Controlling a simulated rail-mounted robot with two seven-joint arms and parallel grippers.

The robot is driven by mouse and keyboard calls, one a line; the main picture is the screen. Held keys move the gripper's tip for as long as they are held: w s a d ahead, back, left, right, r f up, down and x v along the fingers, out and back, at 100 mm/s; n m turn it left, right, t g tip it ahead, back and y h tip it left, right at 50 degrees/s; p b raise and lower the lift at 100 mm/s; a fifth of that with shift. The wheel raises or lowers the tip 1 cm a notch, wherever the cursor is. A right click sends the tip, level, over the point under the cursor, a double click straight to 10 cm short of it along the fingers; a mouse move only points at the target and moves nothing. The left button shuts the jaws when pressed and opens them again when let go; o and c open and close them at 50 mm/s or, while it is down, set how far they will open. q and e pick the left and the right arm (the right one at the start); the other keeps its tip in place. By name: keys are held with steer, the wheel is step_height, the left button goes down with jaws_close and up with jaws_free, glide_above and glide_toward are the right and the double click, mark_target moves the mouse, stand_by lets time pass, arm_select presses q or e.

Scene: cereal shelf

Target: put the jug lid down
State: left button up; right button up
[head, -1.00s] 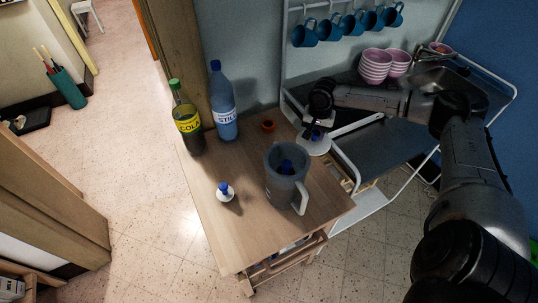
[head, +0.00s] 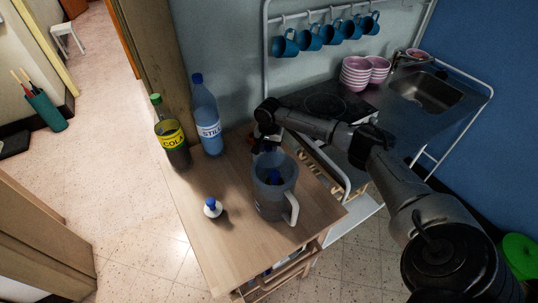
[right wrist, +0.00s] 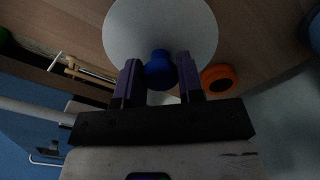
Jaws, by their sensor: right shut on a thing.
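The jug lid is a white disc (right wrist: 160,25) with a blue knob (right wrist: 159,72) in the right wrist view. My right gripper (right wrist: 160,82) is shut on the knob, one finger on each side. In the head view my right gripper (head: 267,143) is just behind the grey jug (head: 270,196), over the far edge area of the wooden table (head: 235,245). There the lid is mostly hidden behind the jug. I cannot tell whether the lid touches the table. The jug stands upright, open, with something blue inside. My left gripper is not in view.
A cola bottle (head: 172,135) and a blue water bottle (head: 207,120) stand at the back left. A small white item with a blue top (head: 212,208) stands left of the jug. An orange ring-like object (right wrist: 219,81) is close beside the lid. The table's front left is clear.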

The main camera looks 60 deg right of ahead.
mark_target(269, 153)
step_height(269, 153, down, 4)
steer(key=shift+r+b, duration=0.1)
steer(key=shift+b, duration=0.25)
steer(key=o, duration=0.9)
step_height(269, 153, up, 11)
steer(key=shift+r+p, duration=0.1)
steer(key=shift+p, duration=0.85)
steer(key=shift+r, duration=0.45)
